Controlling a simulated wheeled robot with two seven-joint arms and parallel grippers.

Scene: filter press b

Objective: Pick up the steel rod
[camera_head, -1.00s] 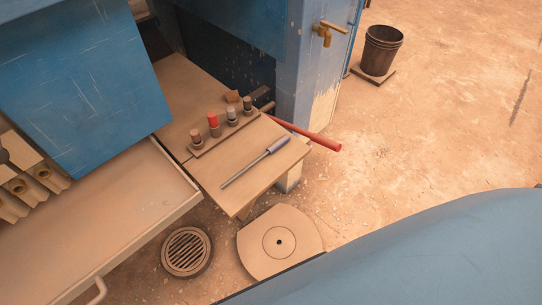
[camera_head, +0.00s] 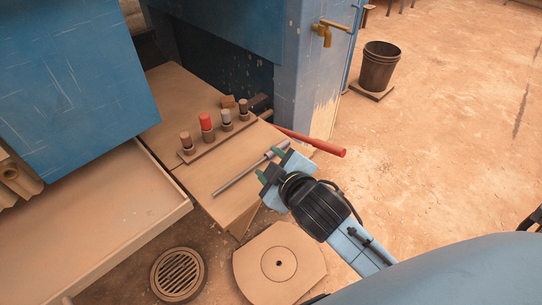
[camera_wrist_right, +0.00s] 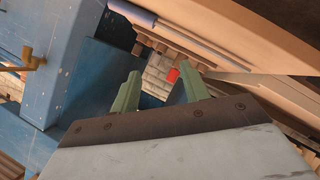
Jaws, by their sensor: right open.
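The steel rod (camera_head: 240,174) lies on the bench's wooden top (camera_head: 215,213). It is thin and grey, with a thicker bluish-purple end on the right. In the right wrist view this thicker end (camera_wrist_right: 133,13) shows at the top, beyond the fingers. My right gripper (camera_head: 270,165) has green fingertips, which are apart with nothing between them. In the head view it overlaps the rod near its thicker end; its height above the rod is hard to tell. The fingers also show in the right wrist view (camera_wrist_right: 161,75). My left gripper is not in view.
A rack (camera_head: 215,143) with several upright pegs, one red-topped (camera_head: 206,121), stands behind the rod. A red bar (camera_head: 318,143) sticks out past the bench's right side. A blue post (camera_head: 303,80) stands behind. A floor drain (camera_head: 178,274) and round plate (camera_head: 266,273) lie below.

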